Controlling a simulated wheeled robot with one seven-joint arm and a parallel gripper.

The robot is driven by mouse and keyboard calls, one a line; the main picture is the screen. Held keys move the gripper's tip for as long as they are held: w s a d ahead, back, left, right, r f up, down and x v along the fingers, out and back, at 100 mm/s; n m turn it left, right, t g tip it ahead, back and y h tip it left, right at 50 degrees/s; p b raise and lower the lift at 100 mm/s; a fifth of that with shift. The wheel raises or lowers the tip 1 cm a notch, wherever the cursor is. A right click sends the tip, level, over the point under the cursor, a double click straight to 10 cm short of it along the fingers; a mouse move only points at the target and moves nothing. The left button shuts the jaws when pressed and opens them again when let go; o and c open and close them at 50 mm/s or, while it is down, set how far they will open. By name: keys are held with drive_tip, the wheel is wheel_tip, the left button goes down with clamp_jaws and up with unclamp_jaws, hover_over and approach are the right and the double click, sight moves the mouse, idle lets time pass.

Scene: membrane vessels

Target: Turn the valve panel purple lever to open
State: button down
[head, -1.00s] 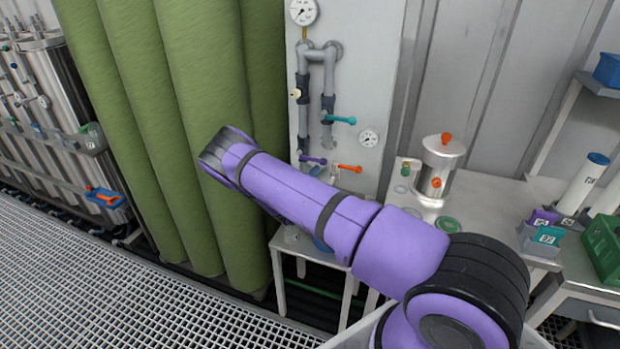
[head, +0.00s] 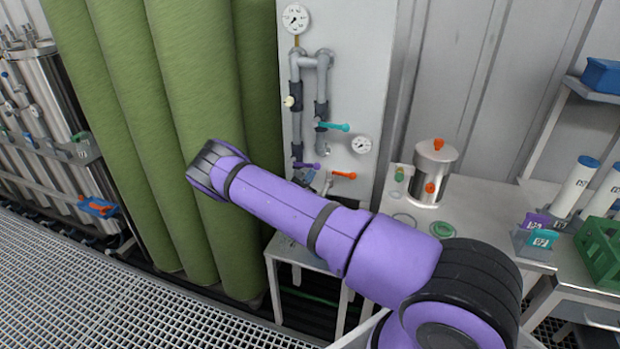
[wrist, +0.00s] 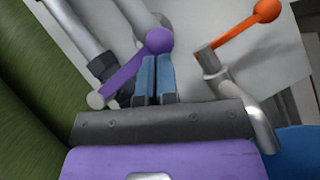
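The purple lever (head: 306,165) sits low on the valve panel (head: 362,80), left of an orange lever (head: 343,175). It points right, roughly level. In the wrist view the purple lever (wrist: 132,71) runs from its pivot at lower left up to its round knob. My gripper (wrist: 156,62) has its two blue fingers close together, with only a thin gap. Their tips are right at the knob, beside the lever's outer end. I cannot tell whether they touch it. In the head view my purple arm hides most of the gripper.
The orange lever and a grey pipe are close on the gripper's right. A teal lever (head: 333,126) is higher on the panel. Tall green membrane rolls (head: 200,110) stand at left. A bench (head: 470,200) with a steel vessel (head: 433,172) is at right.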

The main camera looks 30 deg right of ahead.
drive_tip(key=shift+w+a+r+n+t+y, duration=0.65)
drive_tip(key=shift+r+n+t+y, duration=1.15)
drive_tip(key=shift+n, duration=2.2)
drive_tip(key=shift+w+a+r+n+t+y, duration=0.65)
drive_tip(key=shift+r+n+t+y, duration=1.15)
drive_tip(key=shift+n, duration=2.2)
drive_tip(key=shift+w+a+r+n+t+y, duration=0.35)
drive_tip(key=shift+w+r+n+t+y, duration=0.8)
drive_tip(key=shift+n+t+y, duration=1.95)
drive_tip(key=shift+s+r+n+g+h, duration=0.2)
drive_tip(key=shift+r+n+g+h, duration=0.1)
drive_tip(key=shift+n+g+h, duration=0.6)
drive_tip(key=shift+f, duration=0.1)
